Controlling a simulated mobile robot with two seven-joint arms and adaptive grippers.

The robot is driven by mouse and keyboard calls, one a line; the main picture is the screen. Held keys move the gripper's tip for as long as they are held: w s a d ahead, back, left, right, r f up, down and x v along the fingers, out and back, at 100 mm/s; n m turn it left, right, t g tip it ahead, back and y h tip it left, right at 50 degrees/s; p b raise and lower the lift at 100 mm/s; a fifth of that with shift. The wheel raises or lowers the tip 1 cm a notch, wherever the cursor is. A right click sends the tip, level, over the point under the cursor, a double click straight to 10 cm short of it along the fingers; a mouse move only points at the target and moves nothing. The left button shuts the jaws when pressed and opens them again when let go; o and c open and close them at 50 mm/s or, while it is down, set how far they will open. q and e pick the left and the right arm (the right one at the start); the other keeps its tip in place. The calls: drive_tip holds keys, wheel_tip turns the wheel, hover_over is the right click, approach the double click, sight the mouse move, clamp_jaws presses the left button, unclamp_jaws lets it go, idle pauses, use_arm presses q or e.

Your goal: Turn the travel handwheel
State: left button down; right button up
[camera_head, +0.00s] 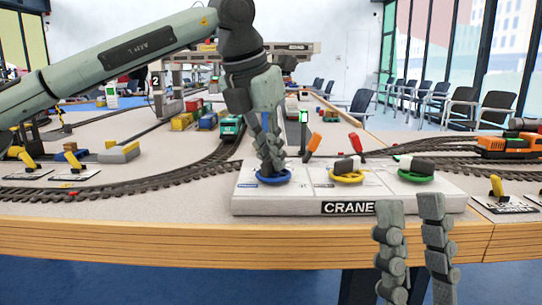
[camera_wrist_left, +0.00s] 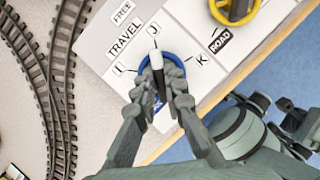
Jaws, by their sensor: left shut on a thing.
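The travel handwheel is a blue ring (camera_head: 273,182) at the left end of the white CRANE panel (camera_head: 350,208). In the left wrist view the blue wheel (camera_wrist_left: 175,58) sits beside the TRAVEL label, with I, J and K marked around it. A black-and-white pointer or handle (camera_wrist_left: 156,58) at the wheel points toward J. My left gripper (camera_head: 271,168) reaches down from above and is shut at the wheel's middle; its fingers (camera_wrist_left: 163,88) hide part of the hub. My right gripper (camera_head: 411,203) is open and empty in front of the panel's right part.
A yellow wheel (camera_head: 347,178) and a green wheel (camera_head: 415,178) sit on the same panel, to the right. Orange and red levers (camera_head: 357,144) stand behind them. Curved tracks (camera_head: 120,189) run to the left. The wooden table edge (camera_head: 130,236) runs in front.

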idle(0.3)
use_arm(q)
drive_tip(key=c, duration=1.6)
unclamp_jaws()
drive_tip(key=v, duration=1.2)
drive_tip(key=shift+w, duration=0.1)
